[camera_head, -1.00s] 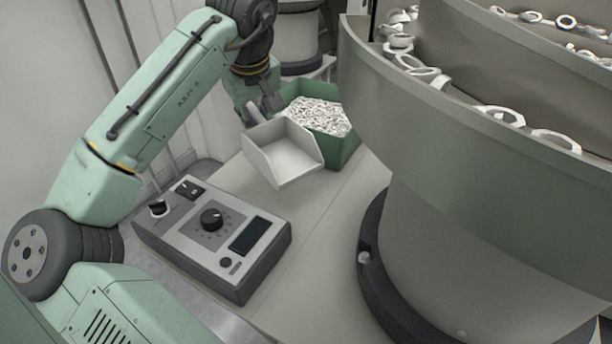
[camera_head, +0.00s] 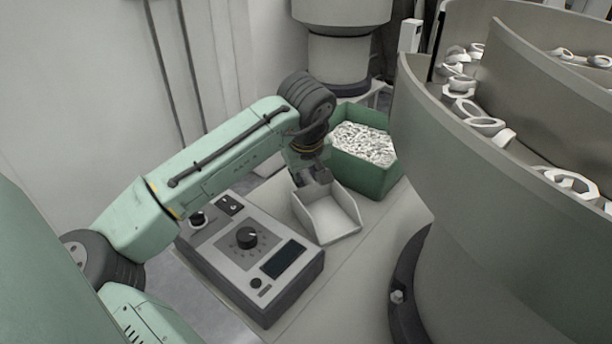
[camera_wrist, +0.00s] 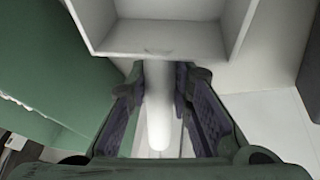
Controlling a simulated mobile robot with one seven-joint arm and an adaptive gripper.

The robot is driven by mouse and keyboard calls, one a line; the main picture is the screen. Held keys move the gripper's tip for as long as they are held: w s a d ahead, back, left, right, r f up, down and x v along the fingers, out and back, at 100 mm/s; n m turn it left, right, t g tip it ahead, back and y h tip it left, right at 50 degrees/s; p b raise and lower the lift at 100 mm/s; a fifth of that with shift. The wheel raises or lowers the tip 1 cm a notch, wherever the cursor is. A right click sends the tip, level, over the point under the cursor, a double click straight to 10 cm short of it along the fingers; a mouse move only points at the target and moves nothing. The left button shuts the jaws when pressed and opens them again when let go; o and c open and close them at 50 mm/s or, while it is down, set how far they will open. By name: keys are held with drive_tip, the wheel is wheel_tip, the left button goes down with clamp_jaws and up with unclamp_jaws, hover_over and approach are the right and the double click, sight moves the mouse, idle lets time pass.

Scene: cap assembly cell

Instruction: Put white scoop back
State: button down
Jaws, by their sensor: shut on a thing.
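The white scoop (camera_head: 328,216) is between the green bin and the control box in the head view, its open tray facing toward the front right. It looks low over or on the table; I cannot tell whether it touches. My gripper (camera_head: 312,178) is at the scoop's back end. In the wrist view the scoop's tray (camera_wrist: 160,38) is at the top, and its round white handle (camera_wrist: 158,105) runs down between the two fingers of my gripper (camera_wrist: 160,110), which are shut on it. The scoop's tray looks empty.
The green bin (camera_head: 372,180) full of small white rings stands just behind the scoop. The control box (camera_head: 250,255) with a black knob is at its front left. A large bowl feeder (camera_head: 500,190) with white caps rises on the right. A narrow strip of table (camera_head: 345,275) is bare in front.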

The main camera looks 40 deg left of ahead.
drive_tip(key=shift+f, duration=0.15)
drive_tip(key=c, duration=1.4)
unclamp_jaws()
drive_tip(key=shift+c, duration=0.2)
drive_tip(key=v, duration=1.2)
drive_tip(key=shift+r+b, duration=0.25)
drive_tip(key=shift+b, duration=0.05)
